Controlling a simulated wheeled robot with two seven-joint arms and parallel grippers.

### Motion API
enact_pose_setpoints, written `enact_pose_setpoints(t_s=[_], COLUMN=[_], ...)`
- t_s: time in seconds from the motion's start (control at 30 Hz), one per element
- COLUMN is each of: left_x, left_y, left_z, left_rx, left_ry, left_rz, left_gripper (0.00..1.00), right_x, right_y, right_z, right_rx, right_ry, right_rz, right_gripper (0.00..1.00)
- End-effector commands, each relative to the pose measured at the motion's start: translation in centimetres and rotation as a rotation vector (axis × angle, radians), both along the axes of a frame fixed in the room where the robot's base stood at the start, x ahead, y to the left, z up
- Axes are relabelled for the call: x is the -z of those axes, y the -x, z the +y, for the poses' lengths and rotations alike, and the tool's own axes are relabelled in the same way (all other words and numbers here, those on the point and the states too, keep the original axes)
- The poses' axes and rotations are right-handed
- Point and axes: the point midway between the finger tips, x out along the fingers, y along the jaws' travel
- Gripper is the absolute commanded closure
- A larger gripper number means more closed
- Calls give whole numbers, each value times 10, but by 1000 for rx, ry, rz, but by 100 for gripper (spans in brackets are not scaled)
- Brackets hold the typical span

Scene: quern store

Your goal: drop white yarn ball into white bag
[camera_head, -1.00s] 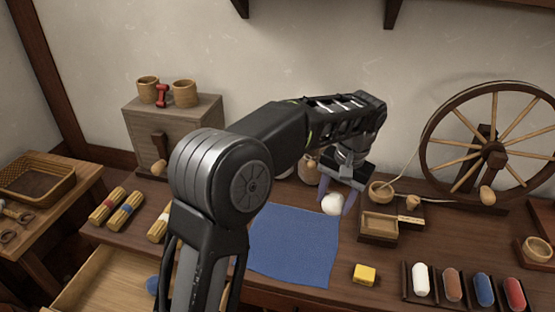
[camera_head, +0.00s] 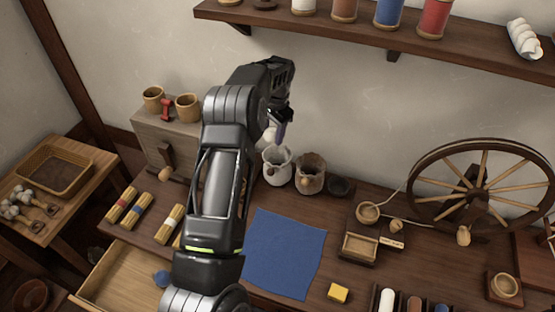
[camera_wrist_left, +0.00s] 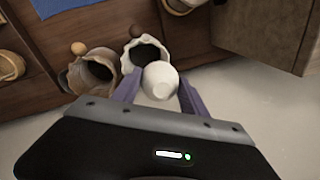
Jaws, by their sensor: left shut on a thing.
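The white yarn ball (camera_head: 267,135) is held between the purple fingers of my left gripper (camera_head: 275,131), which is shut on it. The ball also shows between the fingers in the left wrist view (camera_wrist_left: 159,81). The white bag (camera_head: 277,168) stands with its mouth open on the back of the table, just below the ball in the head view. In the left wrist view, the white bag (camera_wrist_left: 131,58) is partly behind the ball. The ball appears above the bag's rim; its exact height is hard to tell. My right gripper is not in view.
A wooden cabinet (camera_head: 165,140) with cups is at the left. A blue cloth (camera_head: 285,253) lies in front. A shelf (camera_head: 380,42) with spools hangs above.

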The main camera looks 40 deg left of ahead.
Motion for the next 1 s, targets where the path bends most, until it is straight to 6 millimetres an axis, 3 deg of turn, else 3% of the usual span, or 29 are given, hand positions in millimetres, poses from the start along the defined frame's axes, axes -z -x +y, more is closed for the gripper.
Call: enact_pose_setpoints(t_s=[0.37, 0.8, 1.0], left_x=[6, 52, 60], left_y=[0, 0, 0], left_z=[-1, -1, -1], left_rx=[-1, -2, -2], left_ry=[1, 1, 0], left_rz=[0, 1, 0], left_gripper=[89, 89, 89], right_x=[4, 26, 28], right_y=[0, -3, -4], right_z=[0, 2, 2], right_rx=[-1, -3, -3], right_ry=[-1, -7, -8], right_rz=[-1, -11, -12], right_gripper=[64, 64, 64])
